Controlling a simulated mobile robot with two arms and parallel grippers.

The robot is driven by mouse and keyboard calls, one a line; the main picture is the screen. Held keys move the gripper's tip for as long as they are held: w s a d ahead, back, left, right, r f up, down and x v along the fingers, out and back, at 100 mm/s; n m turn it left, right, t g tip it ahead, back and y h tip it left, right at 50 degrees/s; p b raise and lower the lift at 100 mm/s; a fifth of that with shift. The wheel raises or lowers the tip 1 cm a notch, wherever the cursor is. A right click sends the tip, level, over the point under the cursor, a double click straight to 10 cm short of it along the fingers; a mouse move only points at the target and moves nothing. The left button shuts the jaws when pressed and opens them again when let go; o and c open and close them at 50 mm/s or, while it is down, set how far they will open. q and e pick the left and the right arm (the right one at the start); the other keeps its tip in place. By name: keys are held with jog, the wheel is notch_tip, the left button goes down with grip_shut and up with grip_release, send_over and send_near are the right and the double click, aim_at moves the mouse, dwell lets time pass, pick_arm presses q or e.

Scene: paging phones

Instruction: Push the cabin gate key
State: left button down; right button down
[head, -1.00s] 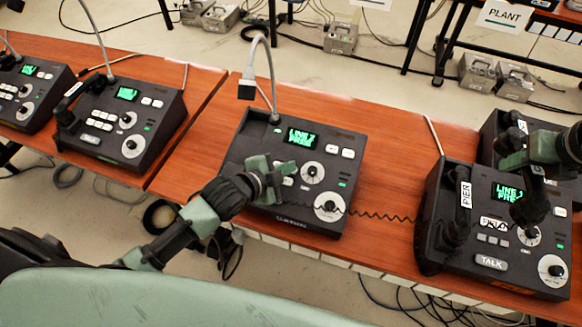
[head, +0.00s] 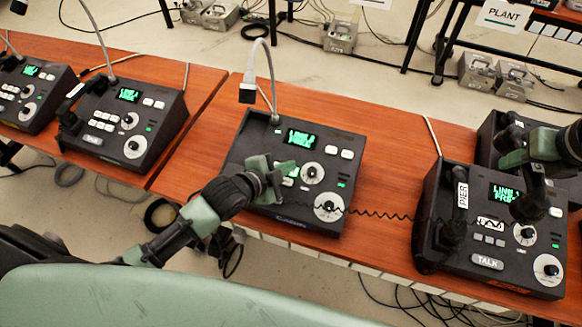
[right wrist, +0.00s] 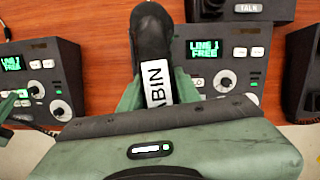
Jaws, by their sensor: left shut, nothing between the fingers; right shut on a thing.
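The cabin phone console (head: 328,185) stands on the middle of the orange-brown table, with a green-lit screen (head: 302,139), pale keys and two round dials. My left gripper (head: 280,170) is shut and empty, low over the keys at the console's left middle. It hides some keys and their labels, so I cannot tell whether it touches one. My right gripper (head: 527,168) is shut on a black handset (right wrist: 152,40) whose label ends in "BIN". It holds the handset above the pier console (head: 440,262). A coiled cord (head: 380,214) stretches from the cabin console toward the handset.
The pier console has its own handset (head: 456,215) in place, and its screen reads "LINE 1 FREE" in the right wrist view (right wrist: 205,50). Another console (head: 490,130) stands behind it. More consoles (head: 125,130) stand at left. A gooseneck microphone (head: 248,92) rises behind the cabin console.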

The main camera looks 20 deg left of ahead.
notch_tip(320, 180, up, 7)
jog(key=p, duration=0.6)
jog(key=shift+f, duration=0.2)
